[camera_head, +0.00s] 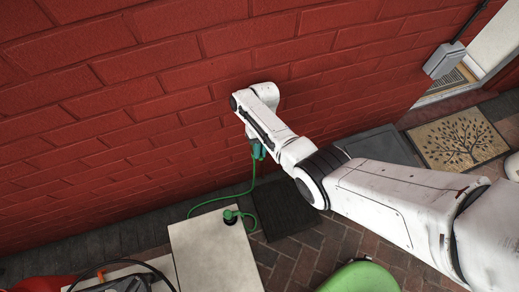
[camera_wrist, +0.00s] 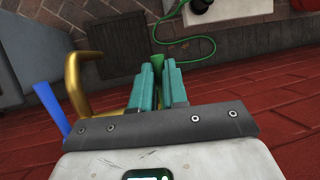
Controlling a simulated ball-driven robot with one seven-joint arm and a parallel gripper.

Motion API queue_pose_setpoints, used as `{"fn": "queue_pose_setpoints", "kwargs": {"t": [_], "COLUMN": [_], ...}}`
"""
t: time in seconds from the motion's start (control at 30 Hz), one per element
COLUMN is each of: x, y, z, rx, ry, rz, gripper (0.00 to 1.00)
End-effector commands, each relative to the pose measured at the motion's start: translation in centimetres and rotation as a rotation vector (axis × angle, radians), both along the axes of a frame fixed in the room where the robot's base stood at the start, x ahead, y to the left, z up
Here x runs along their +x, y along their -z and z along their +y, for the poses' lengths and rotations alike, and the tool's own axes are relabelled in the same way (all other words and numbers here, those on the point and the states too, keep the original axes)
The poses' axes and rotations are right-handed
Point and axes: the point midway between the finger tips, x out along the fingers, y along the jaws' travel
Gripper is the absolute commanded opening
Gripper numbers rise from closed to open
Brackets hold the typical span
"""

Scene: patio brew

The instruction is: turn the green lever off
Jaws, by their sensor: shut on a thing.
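My gripper (camera_wrist: 156,78) has teal fingers closed on the green lever (camera_wrist: 158,62) in the wrist view. Only the flared end of the lever shows between the fingertips. A brass tap pipe (camera_wrist: 82,72) curves beside the fingers on the left. A blue lever (camera_wrist: 46,102) sticks out farther left, apart from the fingers. In the head view my gripper (camera_head: 258,150) is close to the red brick wall. The levers and tap are hidden there behind my arm.
A green hose (camera_head: 215,198) hangs below my gripper and loops to a pale tabletop (camera_head: 205,262) beside the wall. A dark mat (camera_head: 283,210), a doormat with a tree (camera_head: 458,142) and a green seat (camera_head: 360,278) are nearby. The brick wall (camera_head: 130,90) bounds the far side.

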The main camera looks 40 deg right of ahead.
Motion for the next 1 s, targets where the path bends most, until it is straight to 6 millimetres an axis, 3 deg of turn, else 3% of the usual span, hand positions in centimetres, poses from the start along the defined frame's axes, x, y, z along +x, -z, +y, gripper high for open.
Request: {"fn": "queue_pose_setpoints", "kwargs": {"t": [0.13, 0.17, 0.43, 0.73, 1.0], "x": [0.1, 0.1, 0.1, 0.1, -0.5], "y": [0.0, 0.0, 0.0, -0.4, -3.8], "z": [-0.1, -0.1, 0.0, 0.0, 0.0], "rx": [-0.002, -0.002, -0.001, 0.000, 0.000], "ry": [0.002, 0.002, 0.001, 0.002, 0.001], "rz": [-0.004, -0.004, -0.002, -0.002, -0.002], "gripper": [0.00, 0.14, 0.39, 0.39, 0.39]}}
